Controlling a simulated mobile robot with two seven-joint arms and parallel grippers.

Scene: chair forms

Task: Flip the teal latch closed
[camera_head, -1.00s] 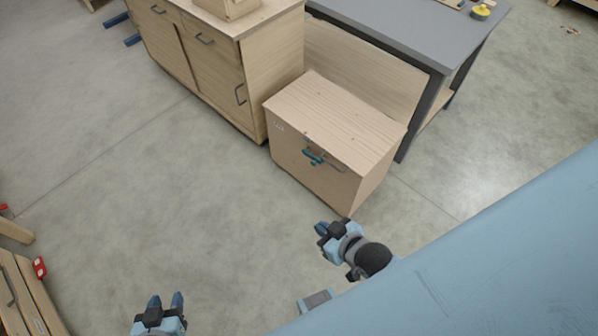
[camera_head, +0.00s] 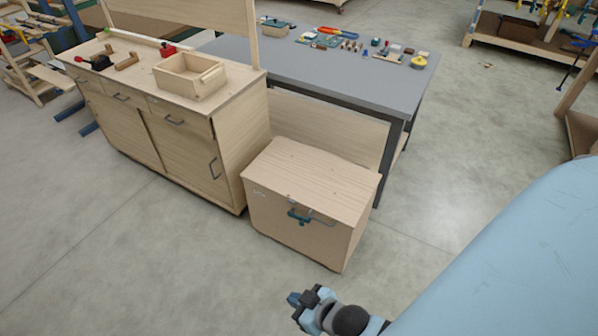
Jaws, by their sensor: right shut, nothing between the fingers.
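The teal latch (camera_head: 299,216) is on the upper front face of a small wooden chest (camera_head: 290,233), just below its lid edge. The chest lid is down. My right gripper (camera_head: 296,305) is at the bottom of the view, in front of the chest and apart from it, shut and empty. My left gripper is not in view.
A wooden cabinet (camera_head: 232,165) with an open box (camera_head: 190,77) on top stands left of the chest. A grey table (camera_head: 345,72) with small parts stands behind it. The concrete floor (camera_head: 170,265) in front is clear.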

